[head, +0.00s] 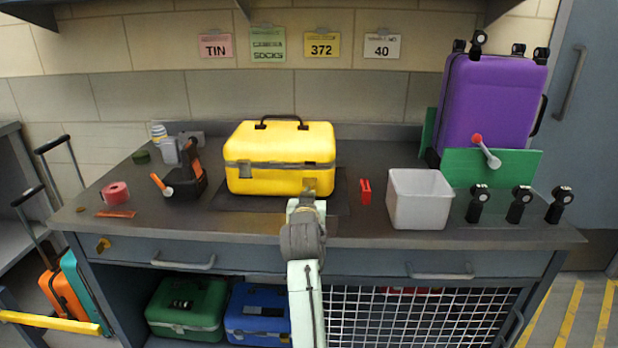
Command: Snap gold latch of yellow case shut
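The yellow case (278,150) stands upright on a dark mat (236,203) in the middle of the workbench, its lid looking closed and its dark handle on top. A grey latch (245,170) shows on the left of its front. A gold latch (310,184) shows at the right of the front, just above my gripper (307,199). My gripper is at the lower right of the case front and hides part of that area. I cannot tell whether it touches the latch, whether its fingers are open, or whether the gold latch is fastened.
A red object (365,191) and a white bin (419,198) stand right of the case. Farther right are a purple suitcase (492,105), a green panel with a red-knobbed lever (486,150) and several black clamp-like items. Tools and pink tape (116,193) lie left.

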